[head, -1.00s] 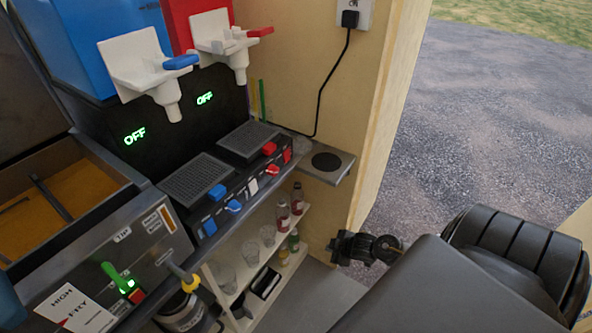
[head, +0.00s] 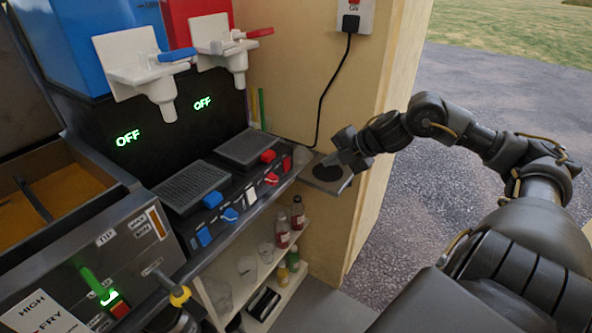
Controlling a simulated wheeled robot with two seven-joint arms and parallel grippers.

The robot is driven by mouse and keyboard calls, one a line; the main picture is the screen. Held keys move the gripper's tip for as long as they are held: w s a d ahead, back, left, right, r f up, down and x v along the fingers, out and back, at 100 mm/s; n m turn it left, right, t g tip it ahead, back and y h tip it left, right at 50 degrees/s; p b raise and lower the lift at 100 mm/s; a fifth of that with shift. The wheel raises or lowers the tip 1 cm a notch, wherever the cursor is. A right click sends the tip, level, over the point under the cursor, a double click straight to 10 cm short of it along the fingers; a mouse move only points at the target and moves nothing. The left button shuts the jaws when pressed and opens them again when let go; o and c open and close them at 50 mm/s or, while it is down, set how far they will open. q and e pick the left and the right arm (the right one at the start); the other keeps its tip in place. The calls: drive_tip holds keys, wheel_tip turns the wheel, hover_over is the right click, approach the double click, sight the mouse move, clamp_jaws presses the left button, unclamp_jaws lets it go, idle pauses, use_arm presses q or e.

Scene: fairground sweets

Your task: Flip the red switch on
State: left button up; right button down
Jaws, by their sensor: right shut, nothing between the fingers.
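The drinks machine has a black front panel with red and blue controls. A red rocker switch (head: 287,163) sits at the panel's right end. A red knob (head: 268,156) and a red-tipped lever (head: 271,178) are beside it. Two green displays read OFF, one under the blue tank (head: 128,137) and one under the red tank (head: 202,103). My right gripper (head: 342,150) is shut and empty, in front of the wall to the right of the panel, apart from the controls. My left gripper is not in view.
A small shelf with a black disc (head: 327,172) is on the wall by my right gripper. A socket (head: 351,17) with a black cable is above. Bottles and glasses stand on white shelves (head: 262,272) below. A fryer (head: 75,195) stands at left.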

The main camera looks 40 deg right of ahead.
sight(287, 165)
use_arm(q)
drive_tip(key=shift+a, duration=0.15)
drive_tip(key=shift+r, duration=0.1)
use_arm(e)
drive_tip(key=shift+w, duration=0.1)
